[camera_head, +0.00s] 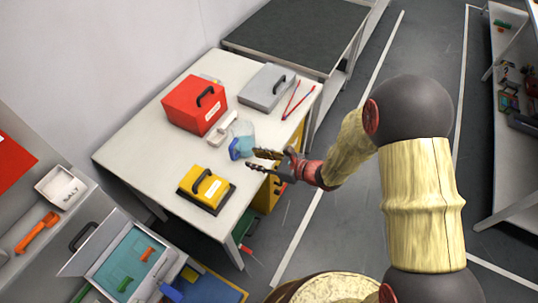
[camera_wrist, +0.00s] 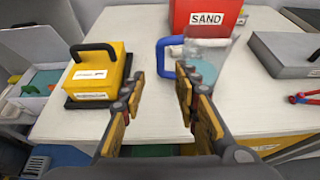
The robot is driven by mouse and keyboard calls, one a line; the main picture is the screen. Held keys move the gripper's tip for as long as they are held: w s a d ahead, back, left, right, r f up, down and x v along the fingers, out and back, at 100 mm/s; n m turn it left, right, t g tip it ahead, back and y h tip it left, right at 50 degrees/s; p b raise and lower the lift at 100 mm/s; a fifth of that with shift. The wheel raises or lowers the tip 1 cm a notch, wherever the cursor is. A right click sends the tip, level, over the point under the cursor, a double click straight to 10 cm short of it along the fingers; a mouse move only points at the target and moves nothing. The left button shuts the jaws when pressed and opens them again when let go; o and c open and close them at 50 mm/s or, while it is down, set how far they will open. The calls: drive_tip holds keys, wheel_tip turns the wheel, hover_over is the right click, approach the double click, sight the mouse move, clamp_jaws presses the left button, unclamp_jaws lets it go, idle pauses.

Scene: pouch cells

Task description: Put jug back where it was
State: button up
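A clear jug with a blue handle (camera_head: 241,147) stands on the white table near its right side. In the wrist view, the see-through jug (camera_wrist: 207,58) is beyond my fingers, with its blue handle (camera_wrist: 163,55) on the left, pointing toward the yellow case. Bluish contents or a bluish base show through its wall. My gripper (camera_head: 258,160) is open and empty, just in front of the jug at the table's right edge. In the wrist view, the open fingers of my gripper (camera_wrist: 160,88) are spread with bare tabletop between them, apart from the handle.
The white table (camera_head: 140,142) also carries a red SAND box (camera_head: 185,105), a yellow case (camera_head: 204,186), a grey case (camera_head: 266,85), a white-handled item (camera_head: 222,129) and red tongs (camera_head: 297,98). A dark-topped bench (camera_head: 295,30) adjoins behind. The floor aisle at right is clear.

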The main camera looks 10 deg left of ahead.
drive_tip(key=s+d+r+n+g+h, duration=0.1)
drive_tip(key=s+d+r+n+g, duration=0.15)
drive_tip(key=s+r+n, duration=0.55)
drive_tip(key=s+d+r+n+g+h, duration=0.1)
drive_tip(key=s+d+r+n+g, duration=0.25)
drive_tip(key=r, duration=0.65)
drive_tip(key=s+d+r+n+t+h, duration=0.2)
drive_tip(key=s+d+r+n+h, duration=0.1)
drive_tip(key=d, duration=0.4)
drive_tip(key=s+d+r+n+t+h, duration=0.2)
drive_tip(key=s+d+r+n+h, duration=0.1)
drive_tip(key=d, duration=0.5)
drive_tip(key=s+d+r+n+t+h, duration=0.2)
drive_tip(key=s+d+r+n+h, duration=0.1)
drive_tip(key=d, duration=0.5)
drive_tip(key=shift+s+d+r+n+h, duration=0.2)
drive_tip(key=shift+s+n+h, duration=0.35)
drive_tip(key=shift+n, duration=0.4)
